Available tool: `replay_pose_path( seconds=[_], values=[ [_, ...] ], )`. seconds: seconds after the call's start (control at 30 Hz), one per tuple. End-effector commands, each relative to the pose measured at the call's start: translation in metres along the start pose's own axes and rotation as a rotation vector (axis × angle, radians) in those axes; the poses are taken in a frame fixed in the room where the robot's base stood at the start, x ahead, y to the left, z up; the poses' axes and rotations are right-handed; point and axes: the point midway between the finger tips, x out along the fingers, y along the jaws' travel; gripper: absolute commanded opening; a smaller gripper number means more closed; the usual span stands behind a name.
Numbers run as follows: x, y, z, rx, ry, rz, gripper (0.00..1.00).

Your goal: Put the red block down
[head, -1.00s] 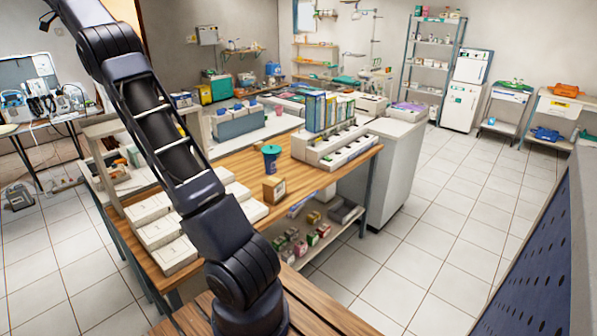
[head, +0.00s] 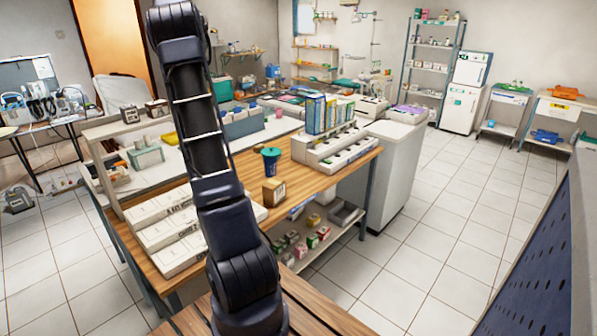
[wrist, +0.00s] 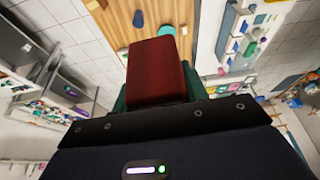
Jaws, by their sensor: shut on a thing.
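The red block (wrist: 155,72) fills the middle of the wrist view, held between the dark green fingers of my gripper (wrist: 156,92). The gripper is shut on it, and the block is in the air with the wooden table (wrist: 120,18) some way beyond it. The block hides part of the table and its own far side. In the head view the wooden-topped table (head: 318,178) is in the centre, but my gripper and the red block are out of that frame.
On the table stand a teal-lidded dark cup (head: 271,162), a small brown box (head: 273,191), a white rack with upright books (head: 325,148) and white boxes (head: 170,235). A shelf below holds small boxes. A blue perforated panel (head: 545,250) borders the right. Tiled floor lies open between.

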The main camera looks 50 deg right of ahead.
Motion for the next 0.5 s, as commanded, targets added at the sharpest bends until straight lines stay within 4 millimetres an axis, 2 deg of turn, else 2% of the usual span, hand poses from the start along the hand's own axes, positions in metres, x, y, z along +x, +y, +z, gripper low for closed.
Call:
replay_pose_path(
  seconds=[0.03, 0.1, 0.37, 0.5],
  values=[
    [0.006, 0.015, -0.019, 0.008, 0.0, 0.001, 0.19],
    [0.015, 0.032, -0.043, 0.009, 0.0, 0.001, 0.19],
    [0.047, 0.108, -0.123, 0.017, 0.005, 0.0, 0.19],
    [0.062, 0.153, -0.161, 0.024, 0.01, -0.001, 0.19]
  ],
)
